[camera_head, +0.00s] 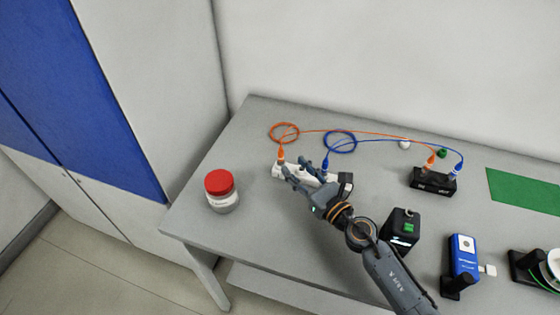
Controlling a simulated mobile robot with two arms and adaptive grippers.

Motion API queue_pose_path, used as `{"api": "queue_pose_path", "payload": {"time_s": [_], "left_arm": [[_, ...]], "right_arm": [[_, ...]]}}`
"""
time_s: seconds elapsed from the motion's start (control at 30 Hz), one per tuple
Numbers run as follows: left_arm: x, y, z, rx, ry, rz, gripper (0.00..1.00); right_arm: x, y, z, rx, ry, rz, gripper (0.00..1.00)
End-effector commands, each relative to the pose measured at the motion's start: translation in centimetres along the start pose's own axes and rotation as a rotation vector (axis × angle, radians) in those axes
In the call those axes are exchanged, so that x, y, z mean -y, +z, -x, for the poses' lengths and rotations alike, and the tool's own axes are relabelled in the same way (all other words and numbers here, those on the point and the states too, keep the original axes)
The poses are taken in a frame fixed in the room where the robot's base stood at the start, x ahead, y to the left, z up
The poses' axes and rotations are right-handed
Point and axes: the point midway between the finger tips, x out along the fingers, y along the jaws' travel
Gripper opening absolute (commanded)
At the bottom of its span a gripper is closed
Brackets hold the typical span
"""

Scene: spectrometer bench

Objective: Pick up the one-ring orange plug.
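An orange plug (280,154) stands upright at the left end of a white holder (311,176) on the bench. Its orange cable makes a loop behind it and runs right to a second orange plug (430,163) at a black box (432,181). Ring marks on the plugs are too small to tell. A blue plug (326,162) stands further right in the white holder. My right gripper (294,165) is open over the holder. Its fingertips are just right of and below the left orange plug, apart from it as far as I can see. My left gripper is out of view.
A red-lidded jar (221,191) stands at left. A black box with a green top (403,230) is right of my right arm, with a blue device (464,255) beyond. A green mat (523,190) lies at far right. The bench between jar and holder is clear.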

Motion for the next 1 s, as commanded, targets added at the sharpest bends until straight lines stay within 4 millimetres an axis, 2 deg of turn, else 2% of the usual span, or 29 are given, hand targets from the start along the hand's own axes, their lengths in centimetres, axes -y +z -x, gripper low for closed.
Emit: {"api": "queue_pose_path", "payload": {"time_s": [0.13, 0.27, 0.5, 0.6, 0.9, 1.0], "left_arm": [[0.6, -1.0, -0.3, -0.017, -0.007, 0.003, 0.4], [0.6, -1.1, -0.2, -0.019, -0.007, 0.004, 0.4], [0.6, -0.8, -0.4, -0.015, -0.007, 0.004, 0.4], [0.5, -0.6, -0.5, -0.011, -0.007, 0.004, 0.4], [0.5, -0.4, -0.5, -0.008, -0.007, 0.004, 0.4], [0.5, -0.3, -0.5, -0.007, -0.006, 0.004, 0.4]], "right_arm": [[0.0, -0.3, -1.0, 0.002, 0.0, 0.0, 0.4], [0.0, -0.2, -2.1, 0.002, 0.0, 0.0, 0.4], [0.0, -0.3, -6.1, 0.002, -0.001, -0.002, 0.4], [0.0, -0.3, -7.1, 0.001, 0.0, -0.001, 0.4], [0.0, -0.3, -7.5, 0.0, 0.0, 0.001, 0.4], [0.0, -0.3, -7.5, 0.0, 0.0, 0.0, 0.19]]}}
